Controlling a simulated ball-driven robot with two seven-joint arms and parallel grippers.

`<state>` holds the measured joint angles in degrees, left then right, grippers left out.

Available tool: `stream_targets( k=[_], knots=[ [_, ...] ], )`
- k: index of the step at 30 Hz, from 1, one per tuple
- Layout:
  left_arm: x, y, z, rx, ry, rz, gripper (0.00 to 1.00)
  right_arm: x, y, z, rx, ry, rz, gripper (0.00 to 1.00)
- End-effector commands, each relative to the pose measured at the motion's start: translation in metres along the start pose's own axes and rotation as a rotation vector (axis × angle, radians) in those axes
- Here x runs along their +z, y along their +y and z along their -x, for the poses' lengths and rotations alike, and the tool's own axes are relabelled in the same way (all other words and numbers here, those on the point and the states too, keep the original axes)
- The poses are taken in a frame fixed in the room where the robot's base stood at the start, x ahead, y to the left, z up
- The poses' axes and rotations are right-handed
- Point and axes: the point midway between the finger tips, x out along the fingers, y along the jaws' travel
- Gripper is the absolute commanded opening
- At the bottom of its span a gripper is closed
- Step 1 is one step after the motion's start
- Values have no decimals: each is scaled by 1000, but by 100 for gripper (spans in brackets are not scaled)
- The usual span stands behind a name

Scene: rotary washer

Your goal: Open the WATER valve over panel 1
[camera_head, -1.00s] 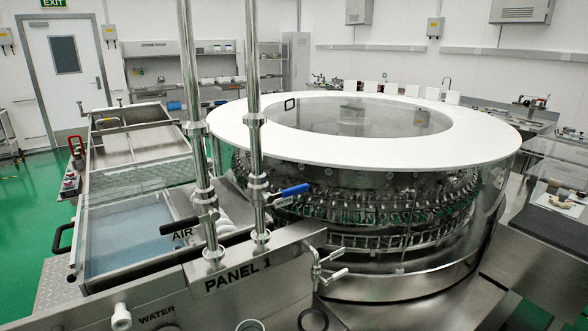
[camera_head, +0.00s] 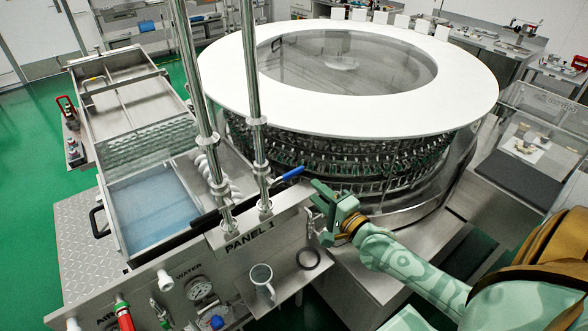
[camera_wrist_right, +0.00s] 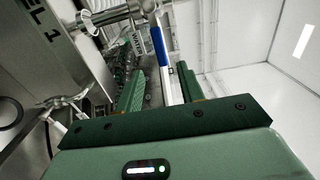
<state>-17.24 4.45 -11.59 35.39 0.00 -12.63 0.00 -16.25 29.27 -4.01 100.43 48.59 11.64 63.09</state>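The water valve's blue lever (camera_head: 288,174) sits on the right-hand vertical pipe above panel 1 (camera_head: 250,240) and points out to the right. In the right wrist view the blue lever (camera_wrist_right: 158,45) shows ahead, in line with the gap between my fingers. My right gripper (camera_head: 318,212) is open and empty, just right of and below the lever, apart from it in the head view. Its two green fingers also show in the wrist view (camera_wrist_right: 160,72). My left gripper is not in view.
A black air valve lever (camera_head: 204,218) sits on the left pipe. A steel mug (camera_head: 262,281) and a dark ring (camera_head: 308,259) are on the small shelf below. A small tap (camera_head: 310,222) is by the panel's right end. The large round washer (camera_head: 345,115) stands behind.

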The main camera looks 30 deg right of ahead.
Motion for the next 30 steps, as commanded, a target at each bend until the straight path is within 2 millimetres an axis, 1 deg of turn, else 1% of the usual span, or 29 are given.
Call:
stream_targets(
  k=[1, 6, 9, 12, 15, 18, 25, 26, 27, 30],
  knots=[
    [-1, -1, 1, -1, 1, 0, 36, 0, -2, -14, -4, 1, 0, 38],
    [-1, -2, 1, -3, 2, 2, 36, 0, -1, -57, -2, 1, 2, 38],
    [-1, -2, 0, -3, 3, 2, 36, 0, 0, -77, -1, 1, 2, 38],
    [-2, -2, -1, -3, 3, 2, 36, 0, 0, -91, 0, 0, 3, 38],
    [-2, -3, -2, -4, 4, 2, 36, 0, 0, -100, 1, 0, 4, 38],
    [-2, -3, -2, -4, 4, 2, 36, 0, 1, -104, 2, 0, 4, 38],
    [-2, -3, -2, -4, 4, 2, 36, 0, 0, -105, 2, 0, 4, 38],
    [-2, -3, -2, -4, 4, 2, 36, 0, 0, -105, 2, 0, 4, 35],
    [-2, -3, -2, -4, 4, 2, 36, 0, 0, -105, 2, 0, 4, 24],
    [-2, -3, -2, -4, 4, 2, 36, 0, 1, -105, 2, 0, 4, 0]
  ],
)
